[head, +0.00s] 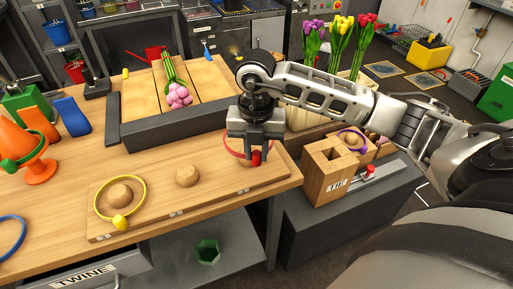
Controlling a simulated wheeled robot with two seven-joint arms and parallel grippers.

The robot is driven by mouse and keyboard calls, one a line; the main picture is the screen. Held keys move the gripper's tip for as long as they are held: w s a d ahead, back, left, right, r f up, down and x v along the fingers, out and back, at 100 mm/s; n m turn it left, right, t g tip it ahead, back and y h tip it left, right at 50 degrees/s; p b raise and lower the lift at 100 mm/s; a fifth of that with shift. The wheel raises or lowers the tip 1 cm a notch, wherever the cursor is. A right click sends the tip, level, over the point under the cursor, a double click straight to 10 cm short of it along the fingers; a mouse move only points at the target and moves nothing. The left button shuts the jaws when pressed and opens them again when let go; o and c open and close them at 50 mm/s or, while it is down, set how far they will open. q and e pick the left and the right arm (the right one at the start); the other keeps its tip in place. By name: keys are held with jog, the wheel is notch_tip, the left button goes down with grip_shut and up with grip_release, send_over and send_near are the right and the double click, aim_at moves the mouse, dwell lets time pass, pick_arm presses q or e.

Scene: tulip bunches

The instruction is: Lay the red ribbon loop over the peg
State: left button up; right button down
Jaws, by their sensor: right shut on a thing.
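My right gripper (257,153) points down over the right end of the wooden peg board (150,215). It is shut on the red bead of the red ribbon loop (231,150). The loop's arc shows to the left of the fingers; the rest is hidden by the gripper. A bit of a wooden peg (246,162) seems to show just under the fingers; I cannot tell whether the loop is around it or above it. The middle peg (187,175) is bare. The left peg (119,193) has a yellow loop (98,207) around it. My left gripper is not in view.
A wooden box marked TIE (329,177) stands right of the board, with a purple loop (341,133) behind it. A tray (165,133) holds pink tulips (179,95). An orange cone (37,165) with a green loop and a blue loop (12,222) are at left.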

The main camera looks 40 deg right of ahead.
jog(key=shift+f+b, duration=0.55)
jog(key=shift+f, duration=0.4)
jog(key=shift+f+b, duration=0.6)
jog(key=shift+f, duration=0.05)
jog(key=shift+f+b, duration=0.9)
jog(key=shift+f, duration=0.25)
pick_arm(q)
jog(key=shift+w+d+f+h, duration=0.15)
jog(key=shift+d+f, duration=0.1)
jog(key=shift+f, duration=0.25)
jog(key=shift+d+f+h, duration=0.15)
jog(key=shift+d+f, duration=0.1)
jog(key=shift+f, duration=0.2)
pick_arm(e)
jog(key=shift+f, duration=0.35)
jog(key=c, duration=1.2)
grip_release()
jog(key=shift+o, duration=0.2)
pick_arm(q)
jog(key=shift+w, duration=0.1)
